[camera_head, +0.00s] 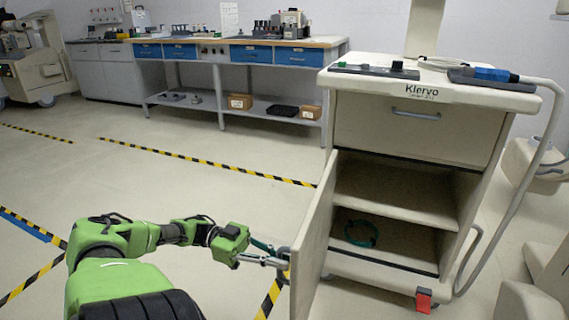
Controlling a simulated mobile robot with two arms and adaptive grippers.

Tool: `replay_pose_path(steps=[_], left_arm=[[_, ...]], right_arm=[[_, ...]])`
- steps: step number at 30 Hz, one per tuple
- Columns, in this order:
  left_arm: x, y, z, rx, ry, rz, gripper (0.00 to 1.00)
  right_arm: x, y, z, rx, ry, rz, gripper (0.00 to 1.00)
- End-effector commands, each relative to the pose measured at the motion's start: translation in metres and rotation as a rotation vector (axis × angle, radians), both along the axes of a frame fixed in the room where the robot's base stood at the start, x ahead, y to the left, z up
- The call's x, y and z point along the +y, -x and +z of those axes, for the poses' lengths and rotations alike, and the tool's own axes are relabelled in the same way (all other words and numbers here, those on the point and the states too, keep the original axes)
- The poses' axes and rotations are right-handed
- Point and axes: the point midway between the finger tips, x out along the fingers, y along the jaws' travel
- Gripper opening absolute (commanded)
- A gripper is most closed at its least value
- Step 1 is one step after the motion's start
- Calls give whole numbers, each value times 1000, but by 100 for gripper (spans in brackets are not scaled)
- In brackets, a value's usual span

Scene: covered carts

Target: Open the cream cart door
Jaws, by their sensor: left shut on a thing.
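The cream cart (421,117) stands at the right, with a drawer at the top and a two-level compartment below it. Its cream door (314,245) is hinged on the left and stands wide open, swung out toward me. My left gripper (279,255) is at the outer face of the door, near its free edge. It is shut on the door's handle, which is mostly hidden by the fingers. My right gripper is not in view.
A coiled green cable (361,233) lies inside the compartment. A red caster pedal (423,300) shows at the cart's base. A workbench (240,62) with blue drawers stands along the back wall. Taped floor left of the cart is clear.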

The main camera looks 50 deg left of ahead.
Motion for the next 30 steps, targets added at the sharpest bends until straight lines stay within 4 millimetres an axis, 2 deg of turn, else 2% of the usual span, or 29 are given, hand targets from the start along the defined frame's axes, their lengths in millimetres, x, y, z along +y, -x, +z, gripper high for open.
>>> replay_pose_path(steps=[14, 15, 16, 26, 30], left_arm=[[2, 1, -1, 4, -2, 1, 0], [2, 1, -1, 4, -2, 0, 17], [2, 1, -1, 4, -2, 1, 25], [2, 1, -1, 1, -2, 1, 27], [9, 4, -1, 1, -2, 2, 27]], right_arm=[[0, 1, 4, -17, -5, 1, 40], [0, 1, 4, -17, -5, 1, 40], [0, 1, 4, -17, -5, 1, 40], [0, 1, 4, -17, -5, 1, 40], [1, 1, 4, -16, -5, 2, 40]])
